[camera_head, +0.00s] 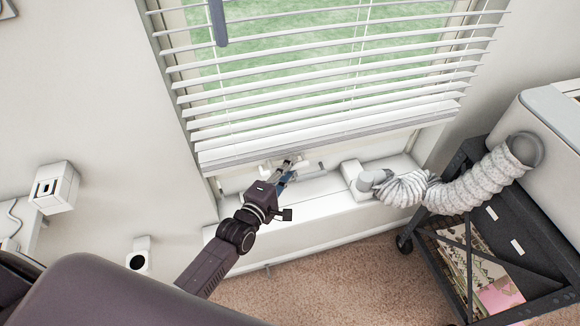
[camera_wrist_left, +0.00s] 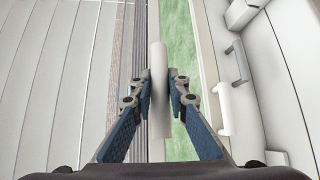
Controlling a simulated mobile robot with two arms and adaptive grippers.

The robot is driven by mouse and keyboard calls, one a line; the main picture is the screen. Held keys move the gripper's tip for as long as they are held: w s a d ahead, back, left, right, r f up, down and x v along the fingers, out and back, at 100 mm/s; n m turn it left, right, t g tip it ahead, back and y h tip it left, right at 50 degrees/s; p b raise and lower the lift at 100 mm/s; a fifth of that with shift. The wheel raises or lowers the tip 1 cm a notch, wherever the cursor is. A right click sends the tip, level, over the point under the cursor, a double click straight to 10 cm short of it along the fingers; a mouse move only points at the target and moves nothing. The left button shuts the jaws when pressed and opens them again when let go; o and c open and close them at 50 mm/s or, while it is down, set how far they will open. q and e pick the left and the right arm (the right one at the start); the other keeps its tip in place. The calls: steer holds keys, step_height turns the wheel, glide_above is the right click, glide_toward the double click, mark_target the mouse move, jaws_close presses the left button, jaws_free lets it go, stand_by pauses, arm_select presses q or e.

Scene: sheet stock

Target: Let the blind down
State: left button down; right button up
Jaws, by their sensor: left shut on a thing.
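The white slatted blind (camera_head: 320,95) hangs across the window in the head view, with slats spread and grass showing between them. Its bottom rail (camera_head: 390,123) hangs above the sill, with a gap below. My left gripper (camera_head: 289,168) is at the lower edge of the blind, left of its middle. In the left wrist view, the left gripper (camera_wrist_left: 160,80) has its blue-grey fingers closed on both sides of a pale bar (camera_wrist_left: 159,58), with the slats (camera_wrist_left: 55,70) to the left. How the bar joins the blind is hidden. My right gripper is out of view.
A white sill (camera_head: 325,190) runs under the window. A blue-grey rod (camera_head: 217,22) hangs at upper left. Carpet is clear below the window.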

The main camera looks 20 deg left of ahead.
arm_select(q)
step_height(320, 180, down, 19)
steer(key=b, duration=1.3)
steer(key=shift+r+b, duration=0.2)
steer(key=shift+b, duration=0.2)
steer(key=shift+s+f, duration=0.1)
steer(key=shift+s, duration=0.05)
steer(key=c, duration=2)
jaws_free()
steer(key=shift+o, duration=0.8)
steer(key=v, duration=1.2)
